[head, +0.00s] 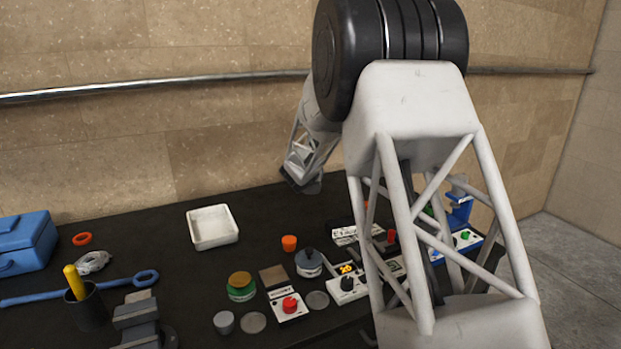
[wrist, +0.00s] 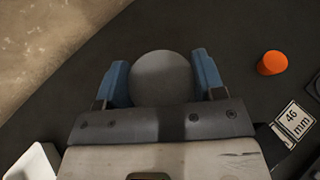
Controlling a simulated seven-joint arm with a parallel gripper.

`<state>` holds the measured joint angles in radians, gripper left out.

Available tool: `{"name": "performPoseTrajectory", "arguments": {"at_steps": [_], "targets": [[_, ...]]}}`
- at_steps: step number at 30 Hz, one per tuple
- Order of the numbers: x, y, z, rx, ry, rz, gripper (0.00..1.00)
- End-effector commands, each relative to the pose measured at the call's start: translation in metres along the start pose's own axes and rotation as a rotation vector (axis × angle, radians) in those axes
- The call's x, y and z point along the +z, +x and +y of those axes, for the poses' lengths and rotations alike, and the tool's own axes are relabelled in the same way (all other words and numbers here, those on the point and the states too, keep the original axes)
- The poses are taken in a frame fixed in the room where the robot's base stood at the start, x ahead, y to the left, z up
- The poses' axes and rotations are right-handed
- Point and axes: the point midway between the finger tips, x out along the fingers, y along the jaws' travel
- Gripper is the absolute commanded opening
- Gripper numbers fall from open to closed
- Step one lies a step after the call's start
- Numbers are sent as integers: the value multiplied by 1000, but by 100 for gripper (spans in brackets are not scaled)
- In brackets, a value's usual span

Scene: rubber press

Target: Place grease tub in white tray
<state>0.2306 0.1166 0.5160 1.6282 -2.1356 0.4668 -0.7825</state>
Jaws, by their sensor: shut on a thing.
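My gripper (wrist: 160,64) has its two blue fingers on either side of a round, plain grey thing (wrist: 161,82), seen end-on in the wrist view. It is shut on this thing, which I take to be the grease tub. In the head view my arm's far end hangs above the back of the bench, right of the white tray; the fingers and the tub cannot be made out there. The white tray (head: 213,243) is square, shallow and empty. A corner of it shows at the lower left of the wrist view (wrist: 33,162).
An orange cylinder (head: 289,243) stands right of the tray. In front are a green tin with a yellow top (head: 242,287), a red-button box (head: 289,305) and several discs. A blue toolbox (head: 22,242) stands far left. The wall is close behind the bench.

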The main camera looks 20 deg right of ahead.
Motion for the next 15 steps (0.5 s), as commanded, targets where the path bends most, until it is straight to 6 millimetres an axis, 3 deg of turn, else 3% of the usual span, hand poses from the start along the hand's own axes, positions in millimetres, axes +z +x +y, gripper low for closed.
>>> {"name": "performPoseTrajectory", "arguments": {"at_steps": [9, 15], "targets": [[0, -2, 2, 2, 0, -1, 29], [-7, -14, 17, 15, -5, -1, 29]]}}
